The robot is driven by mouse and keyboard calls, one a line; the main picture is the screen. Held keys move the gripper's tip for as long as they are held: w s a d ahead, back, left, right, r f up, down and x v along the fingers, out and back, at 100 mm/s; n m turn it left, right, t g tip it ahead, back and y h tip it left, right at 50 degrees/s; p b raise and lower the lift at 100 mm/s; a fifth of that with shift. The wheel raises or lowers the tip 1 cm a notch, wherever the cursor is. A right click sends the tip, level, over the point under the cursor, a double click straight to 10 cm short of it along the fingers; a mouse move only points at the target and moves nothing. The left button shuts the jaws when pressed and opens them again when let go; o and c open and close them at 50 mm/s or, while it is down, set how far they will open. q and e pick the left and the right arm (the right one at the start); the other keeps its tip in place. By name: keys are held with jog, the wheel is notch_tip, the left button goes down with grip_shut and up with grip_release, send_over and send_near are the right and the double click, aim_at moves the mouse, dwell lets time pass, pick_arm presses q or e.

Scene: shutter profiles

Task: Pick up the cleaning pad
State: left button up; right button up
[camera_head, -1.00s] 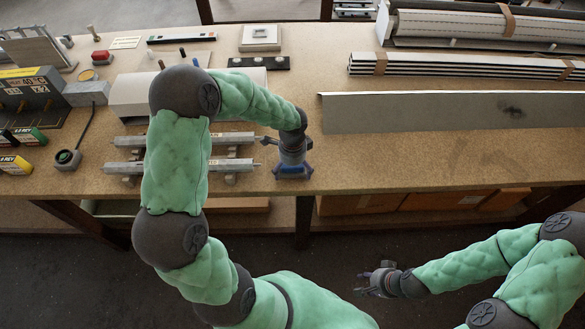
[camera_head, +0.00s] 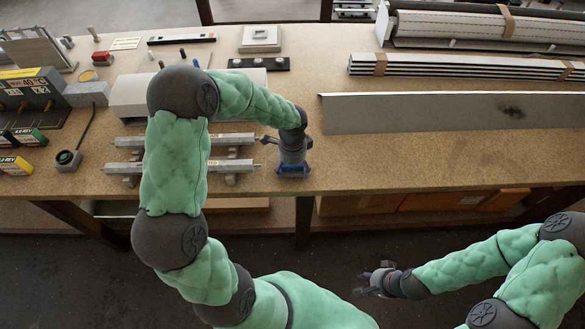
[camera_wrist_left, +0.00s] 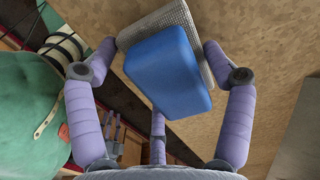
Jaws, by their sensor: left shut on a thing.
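The cleaning pad is a blue block with a grey mesh layer; it shows large in the left wrist view (camera_wrist_left: 170,70), between the fingers. In the head view only a small blue part of the pad (camera_head: 293,171) shows under my left gripper (camera_head: 292,160), near the bench's front edge. My left gripper is shut on the pad, with a finger at each side. Whether the pad touches the bench top is hard to tell. My right gripper (camera_head: 368,279) hangs in front of the bench, away from the pad; its fingers are too small to read.
Left of my left gripper, metal profiles (camera_head: 235,165) lie on supports on the bench (camera_head: 420,165). A long grey panel (camera_head: 440,112) lies to the right, with strapped slats (camera_head: 460,66) behind it. The bench front right of the gripper is clear.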

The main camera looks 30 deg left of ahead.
pick_arm(q)
jog(key=s+a+r+p, duration=0.1)
jog(key=s+r+p, duration=0.2)
jog(key=s+r, duration=0.9)
jog(key=shift+s, duration=1)
